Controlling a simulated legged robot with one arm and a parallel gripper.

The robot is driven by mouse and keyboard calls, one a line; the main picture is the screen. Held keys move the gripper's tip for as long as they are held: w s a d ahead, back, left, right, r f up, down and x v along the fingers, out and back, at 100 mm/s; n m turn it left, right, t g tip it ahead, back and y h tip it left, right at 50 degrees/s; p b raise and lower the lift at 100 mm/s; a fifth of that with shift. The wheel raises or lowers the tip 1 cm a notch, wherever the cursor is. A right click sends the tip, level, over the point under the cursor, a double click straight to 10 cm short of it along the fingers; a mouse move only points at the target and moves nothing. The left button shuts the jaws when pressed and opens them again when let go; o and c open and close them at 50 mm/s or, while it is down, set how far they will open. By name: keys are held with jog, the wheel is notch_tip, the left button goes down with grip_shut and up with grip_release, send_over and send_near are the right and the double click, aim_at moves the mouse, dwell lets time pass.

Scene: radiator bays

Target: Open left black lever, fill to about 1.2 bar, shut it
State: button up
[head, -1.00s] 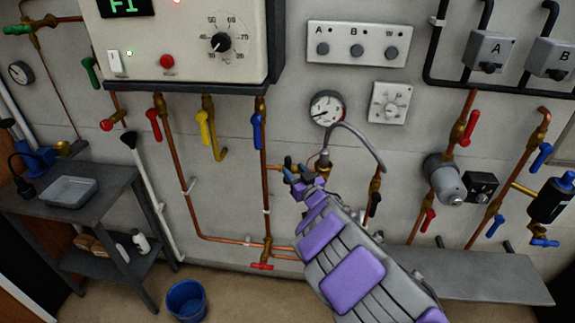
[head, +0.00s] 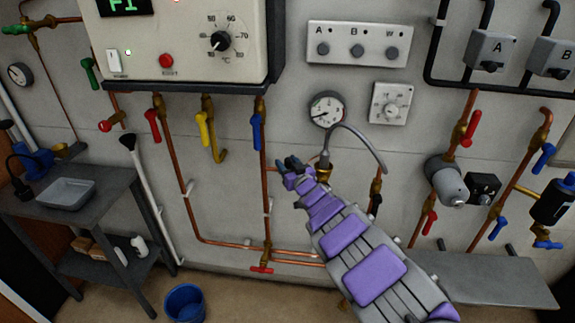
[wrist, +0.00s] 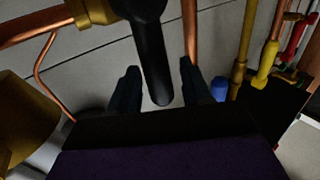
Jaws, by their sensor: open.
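The left black lever (wrist: 154,65) hangs down between the two fingers of my gripper (wrist: 160,88) in the wrist view. A gap shows on each side of it, and the fingers are open. In the head view my gripper (head: 290,165) is at the left side of the filling loop, and I cannot make out the lever there. The braided hose (head: 362,140) arches right from the brass fitting (head: 323,173). The right black lever (head: 376,204) shows partly behind my arm. The pressure gauge (head: 326,109) above has its needle toward the low left; the exact value is too small to read.
A blue lever (head: 257,132) and a copper pipe stand just left of my gripper. A red tap (head: 262,269) is below. The boiler box (head: 180,40) overhangs at upper left. A grey bench (head: 485,280) is at lower right, a blue bucket (head: 184,302) on the floor.

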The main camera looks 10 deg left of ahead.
grip_shut()
dwell(0.3)
jog(key=shift+a, duration=0.15)
dwell(0.3)
jog(key=shift+a+r+n+g+p, duration=0.1)
jog(key=shift+a+n+g+p, duration=0.25)
jog(key=shift+n+p, duration=0.25)
jog(key=shift+a+f+n+g+h, duration=0.4)
jog(key=shift+a+f+n+h, duration=0.15)
jog(key=shift+a+n+h, duration=0.4)
jog(key=shift+a+f+n+g+h, duration=0.5)
jog(key=shift+a+n+h, duration=0.3)
jog(key=shift+n, duration=0.25)
jog(key=shift+a+f+n+g+h, duration=0.35)
jog(key=shift+a+f+n+h, duration=0.2)
jog(key=shift+a+n+h, duration=0.4)
jog(key=shift+d, duration=0.1)
